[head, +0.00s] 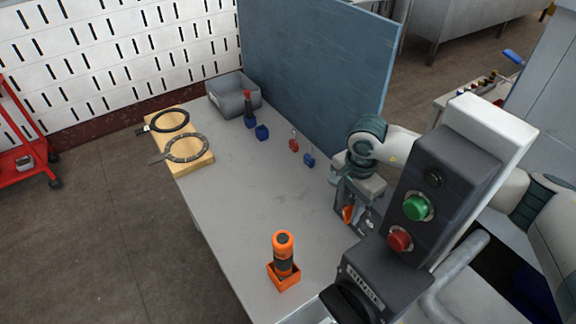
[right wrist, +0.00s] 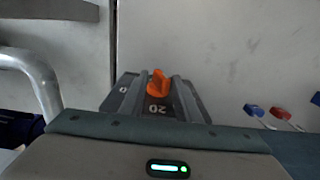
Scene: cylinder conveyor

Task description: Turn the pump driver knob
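The pump driver knob (head: 348,213) is orange and sits on a small dark grey box (head: 369,218) at the table's right edge. In the right wrist view the knob (right wrist: 158,82) stands on a dark panel with the marks 0 and 20. My right gripper (head: 350,196) is at the knob, and its arm hides part of the box. In the right wrist view its two grey fingers (right wrist: 158,92) lie on either side of the knob, with gaps visible; I see no clear contact. My left gripper is not in view.
A dark control box with green and red buttons (head: 432,195) stands close on the right. A blue partition (head: 315,75) runs behind. An orange-handled tool in an orange holder (head: 283,262), a grey bin (head: 235,97) and small blue and red parts stand on the table (head: 235,185). Its middle is clear.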

